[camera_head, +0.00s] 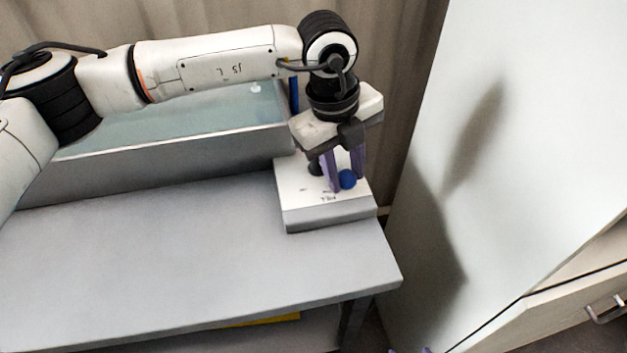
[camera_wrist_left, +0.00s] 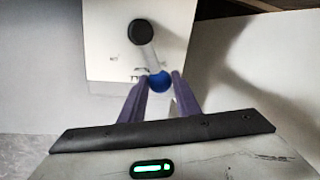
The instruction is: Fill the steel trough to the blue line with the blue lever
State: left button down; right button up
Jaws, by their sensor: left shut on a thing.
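The steel trough (camera_head: 180,160) stands at the back of the grey table, with pale greenish water inside. My arm hides part of it, and I cannot make out the blue line on its wall. The blue lever's round knob (camera_head: 348,179) is above a white control box (camera_head: 300,205) at the trough's right end. My left gripper (camera_head: 345,184), with purple fingers, is shut on the knob; the left wrist view shows the knob (camera_wrist_left: 159,82) between the fingertips and its pale stem running to a black pivot (camera_wrist_left: 142,32). Only purple tips of my right gripper (camera_head: 410,350) show at the bottom edge.
A blue upright piece (camera_head: 293,95) stands at the trough's right end, partly behind my arm. The table (camera_head: 150,260) is bare in front of the trough. A large pale panel (camera_head: 510,150) rises to the right, with a drawer handle (camera_head: 605,310) at lower right.

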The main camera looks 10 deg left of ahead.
pick_arm(q)
jog(key=shift+w+d+n+b, duration=0.45)
jog(key=shift+w+n+b, duration=0.35)
jog(key=shift+n, duration=0.4)
jog(key=c, duration=1.4)
grip_release()
jog(key=shift+o, duration=0.2)
jog(key=shift+s, duration=0.1)
notch_tip(320, 180, up, 10)
jog(key=s+a, duration=0.1)
jog(key=shift+s, duration=0.3)
jog(key=shift+r, duration=0.1)
